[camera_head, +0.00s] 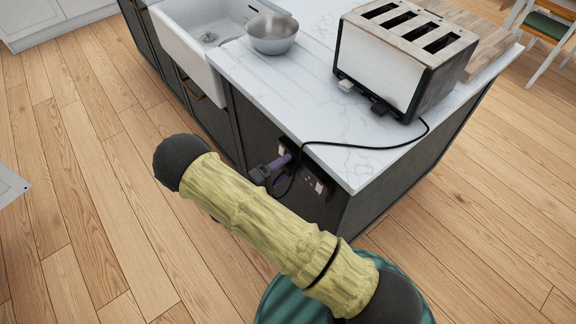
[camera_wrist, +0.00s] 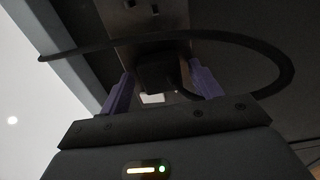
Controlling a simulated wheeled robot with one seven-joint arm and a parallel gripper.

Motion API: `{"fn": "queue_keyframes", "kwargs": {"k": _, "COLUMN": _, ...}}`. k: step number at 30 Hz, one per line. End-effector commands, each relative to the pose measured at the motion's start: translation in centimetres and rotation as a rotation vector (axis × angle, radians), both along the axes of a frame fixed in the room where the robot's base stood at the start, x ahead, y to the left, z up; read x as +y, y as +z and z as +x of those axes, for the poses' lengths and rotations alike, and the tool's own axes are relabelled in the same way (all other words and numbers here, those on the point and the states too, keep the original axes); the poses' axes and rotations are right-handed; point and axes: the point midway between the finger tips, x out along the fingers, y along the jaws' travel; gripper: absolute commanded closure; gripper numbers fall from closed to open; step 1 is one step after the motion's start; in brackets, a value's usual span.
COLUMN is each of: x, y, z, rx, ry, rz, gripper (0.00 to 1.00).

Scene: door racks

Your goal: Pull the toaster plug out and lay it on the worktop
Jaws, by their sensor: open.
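The toaster (camera_head: 385,65), white and black, stands on the worktop (camera_head: 300,100). Its black cord (camera_head: 365,147) runs over the worktop's edge and down to the island's side. My gripper (camera_head: 284,165) is at a socket plate there. In the wrist view my gripper (camera_wrist: 161,82) is open, its purple fingers either side of the black plug (camera_wrist: 157,74), with gaps showing on both sides. The plug is at the plate (camera_wrist: 120,50); its pins are hidden. The cord (camera_wrist: 250,45) loops across the wrist view and back towards the plug.
A second socket outlet (camera_head: 318,187) is to the right on the island's side. A metal bowl (camera_head: 271,35) stands by the white sink (camera_head: 185,40). A wooden board (camera_head: 485,40) lies behind the toaster. The worktop's front is clear except for the cord.

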Motion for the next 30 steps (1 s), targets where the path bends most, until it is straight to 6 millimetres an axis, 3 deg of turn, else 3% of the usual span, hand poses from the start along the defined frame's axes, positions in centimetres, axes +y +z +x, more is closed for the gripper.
{"fn": "queue_keyframes", "kwargs": {"k": 28, "x": -0.10, "y": -0.24, "z": 0.03, "rx": 0.000, "ry": -0.002, "rz": 0.000, "gripper": 0.36}}
{"fn": "queue_keyframes", "kwargs": {"k": 30, "x": -0.11, "y": -0.24, "z": 0.03, "rx": 0.000, "ry": -0.002, "rz": 0.000, "gripper": 0.48}}
